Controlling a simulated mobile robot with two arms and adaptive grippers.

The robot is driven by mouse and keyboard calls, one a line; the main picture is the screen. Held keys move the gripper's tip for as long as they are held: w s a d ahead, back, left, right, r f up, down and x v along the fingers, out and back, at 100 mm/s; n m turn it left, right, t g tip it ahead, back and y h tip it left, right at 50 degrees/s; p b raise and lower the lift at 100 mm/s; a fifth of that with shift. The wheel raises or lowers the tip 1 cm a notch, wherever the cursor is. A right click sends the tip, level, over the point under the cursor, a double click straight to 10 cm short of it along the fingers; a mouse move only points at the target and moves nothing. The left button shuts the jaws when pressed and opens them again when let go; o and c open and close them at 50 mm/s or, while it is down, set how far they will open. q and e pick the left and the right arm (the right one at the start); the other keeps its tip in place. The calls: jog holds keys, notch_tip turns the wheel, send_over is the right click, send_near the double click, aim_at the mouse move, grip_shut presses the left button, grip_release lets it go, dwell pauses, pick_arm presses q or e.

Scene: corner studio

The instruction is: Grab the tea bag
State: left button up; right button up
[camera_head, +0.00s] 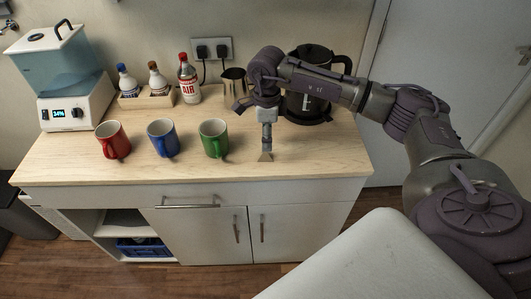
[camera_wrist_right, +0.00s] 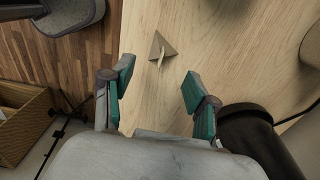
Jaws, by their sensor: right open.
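The tea bag (camera_head: 265,157) is a small beige pyramid on the wooden counter, near its front edge and right of the green mug. It also shows in the right wrist view (camera_wrist_right: 164,46), with a short pale string or tag on it. My right gripper (camera_head: 267,147) points down just above the tea bag in the head view. In the wrist view its teal-padded fingers (camera_wrist_right: 154,82) are apart with nothing between them, and the tea bag lies beyond the fingertips. My left gripper is out of view.
A green mug (camera_head: 213,138), blue mug (camera_head: 162,138) and red mug (camera_head: 112,140) stand left of my gripper. A dark kettle (camera_head: 318,58) stands behind my right arm, with a metal cup (camera_head: 234,82) left of it. The counter (camera_head: 310,160) right of the tea bag is clear.

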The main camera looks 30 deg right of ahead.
jog(key=shift+w+f+p, duration=0.2)
jog(key=shift+f+p, duration=0.75)
jog(key=shift+f, duration=2)
jog(key=c, duration=0.7)
